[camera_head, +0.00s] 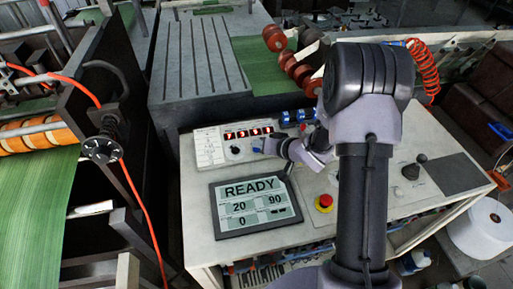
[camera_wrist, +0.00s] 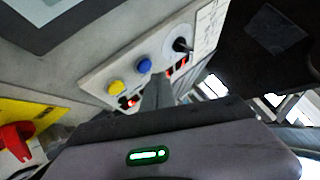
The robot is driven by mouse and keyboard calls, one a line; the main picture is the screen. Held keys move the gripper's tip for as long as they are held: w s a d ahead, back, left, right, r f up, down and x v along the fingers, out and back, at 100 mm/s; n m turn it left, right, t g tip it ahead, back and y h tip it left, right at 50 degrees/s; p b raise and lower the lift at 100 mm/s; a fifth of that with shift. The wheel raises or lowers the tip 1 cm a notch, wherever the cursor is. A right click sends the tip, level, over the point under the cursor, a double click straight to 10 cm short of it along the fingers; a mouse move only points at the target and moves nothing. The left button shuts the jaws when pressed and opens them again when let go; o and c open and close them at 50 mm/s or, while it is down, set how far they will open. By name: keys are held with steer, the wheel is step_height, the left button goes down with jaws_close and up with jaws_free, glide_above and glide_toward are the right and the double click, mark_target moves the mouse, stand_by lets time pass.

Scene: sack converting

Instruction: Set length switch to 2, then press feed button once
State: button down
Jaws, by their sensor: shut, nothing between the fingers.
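A sloped light-grey control box (camera_head: 209,147) stands on the console and carries a black knob (camera_head: 235,149), which also shows in the wrist view (camera_wrist: 180,45). Beside the knob in the wrist view are a blue button (camera_wrist: 144,65) and a yellow button (camera_wrist: 117,88). A row of red lit indicators (camera_head: 248,132) runs along the box; their marks are too small to read. I cannot read labels or the knob's setting. My gripper (camera_head: 265,147) is shut and empty, its tips (camera_wrist: 160,76) close to the blue button; contact cannot be told. My wrist hides the yellow button in the head view.
A black joystick (camera_head: 411,171) and a dark pad (camera_head: 452,174) are farther right. Blue parts (camera_head: 290,118) stand behind the box.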

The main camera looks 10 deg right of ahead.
mark_target(260, 157)
steer(key=r+p, duration=0.1)
steer(key=r, duration=0.1)
steer(key=s+r+p, duration=0.1)
steer(key=r+p, duration=0.1)
steer(key=shift+r+p, duration=0.3)
steer(key=shift+r, duration=0.05)
steer(key=c, duration=2.1)
jaws_free()
